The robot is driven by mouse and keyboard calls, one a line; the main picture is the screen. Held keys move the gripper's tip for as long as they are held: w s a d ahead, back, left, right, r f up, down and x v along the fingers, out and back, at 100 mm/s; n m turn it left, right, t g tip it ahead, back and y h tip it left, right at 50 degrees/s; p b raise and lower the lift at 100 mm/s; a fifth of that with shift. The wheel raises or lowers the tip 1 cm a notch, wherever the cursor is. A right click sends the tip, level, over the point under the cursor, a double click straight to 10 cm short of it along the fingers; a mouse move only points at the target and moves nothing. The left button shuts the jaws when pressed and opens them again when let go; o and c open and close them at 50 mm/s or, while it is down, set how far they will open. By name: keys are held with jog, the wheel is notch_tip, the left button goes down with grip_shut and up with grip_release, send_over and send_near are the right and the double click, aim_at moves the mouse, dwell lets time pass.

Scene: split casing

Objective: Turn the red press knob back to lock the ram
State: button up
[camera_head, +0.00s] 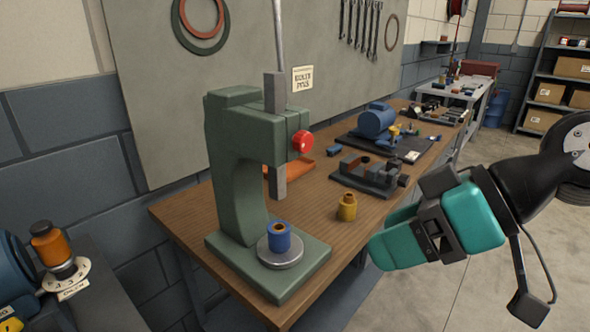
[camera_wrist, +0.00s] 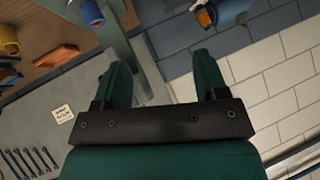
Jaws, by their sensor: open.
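The red press knob (camera_head: 301,141) sits on the right side of the green press head (camera_head: 245,115).
A yellow bushing (camera_head: 347,207) stands on the wooden bench (camera_head: 180,215) right of the press. A dark fixture (camera_head: 368,178), an orange tray (camera_head: 298,172) and a blue motor (camera_head: 377,120) lie behind. Open floor lies at right.

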jog(key=w+d+f+t+y+b, duration=0.1)
jog(key=w+t+y+b, duration=0.35)
jog(key=w, duration=0.25)
jog(key=t+p, duration=0.4)
jog(key=p, duration=0.6)
send_near(307, 144)
jog(key=x, duration=0.8)
jog(key=shift+w+r, duration=0.1)
jog(key=shift+w+a, duration=0.3)
jog(key=shift+a, duration=0.1)
jog(key=c, duration=0.9)
